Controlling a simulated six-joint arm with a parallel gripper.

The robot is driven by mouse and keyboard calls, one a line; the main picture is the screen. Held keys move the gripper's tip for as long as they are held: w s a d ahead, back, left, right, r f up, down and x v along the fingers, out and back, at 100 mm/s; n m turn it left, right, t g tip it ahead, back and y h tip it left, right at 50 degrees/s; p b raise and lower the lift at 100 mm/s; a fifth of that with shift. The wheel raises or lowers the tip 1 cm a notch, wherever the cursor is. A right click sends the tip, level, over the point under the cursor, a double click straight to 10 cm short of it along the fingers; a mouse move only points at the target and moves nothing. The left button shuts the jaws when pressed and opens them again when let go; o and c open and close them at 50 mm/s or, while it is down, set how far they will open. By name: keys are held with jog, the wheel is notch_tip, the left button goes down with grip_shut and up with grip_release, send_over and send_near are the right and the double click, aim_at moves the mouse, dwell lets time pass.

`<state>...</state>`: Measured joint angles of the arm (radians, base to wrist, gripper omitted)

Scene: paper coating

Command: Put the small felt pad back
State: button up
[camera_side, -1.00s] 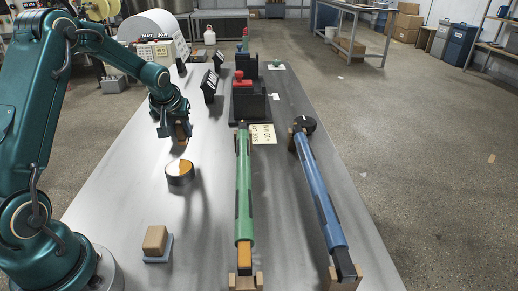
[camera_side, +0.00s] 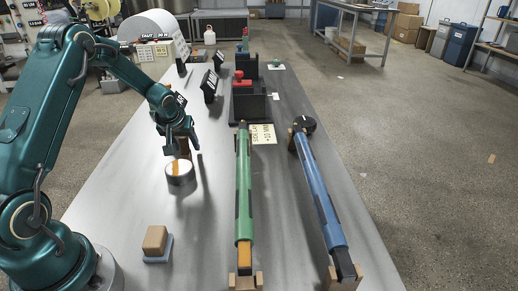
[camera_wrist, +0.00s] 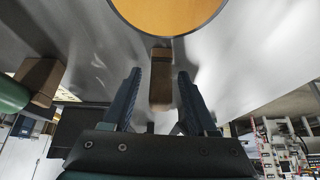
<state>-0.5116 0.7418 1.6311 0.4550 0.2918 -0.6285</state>
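A small brown block, seemingly the small felt pad (camera_side: 184,146), is upright just behind the round tin (camera_side: 180,176) in the side view. In the wrist view the pad (camera_wrist: 161,82) lies between my fingers with a gap on each side, its end close to the tin's amber disc (camera_wrist: 168,12). My gripper (camera_side: 181,148) is open around the pad, pointing down; its fingers also show in the wrist view (camera_wrist: 159,76). What the pad rests on is hidden. A larger tan block (camera_side: 155,240) sits on a blue-grey base (camera_side: 158,258) nearer the front.
A green tube (camera_side: 244,195) and a blue tube (camera_side: 319,195) lie in wooden cradles to the right. A black stand with a red part (camera_side: 243,84) and small dark displays (camera_side: 209,86) are farther back. The metal table (camera_side: 120,185) is clear left of the tin.

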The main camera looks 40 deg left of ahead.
jog(key=shift+s+d+r, duration=0.1)
jog(key=shift+r, duration=0.4)
jog(key=v, duration=1.1)
jog(key=s+d+r+m+h, duration=0.2)
jog(key=s+d+m, duration=0.2)
jog(key=s+d, duration=0.4)
jog(key=s+d+r+m+t+h, duration=0.1)
jog(key=s+d+m, duration=0.3)
jog(key=s+d, duration=0.4)
jog(key=d+r+h, duration=0.1)
jog(key=d, duration=0.2)
jog(key=shift+s+d+r, duration=0.2)
jog(key=shift+s+r, duration=0.05)
jog(key=shift+r, duration=0.05)
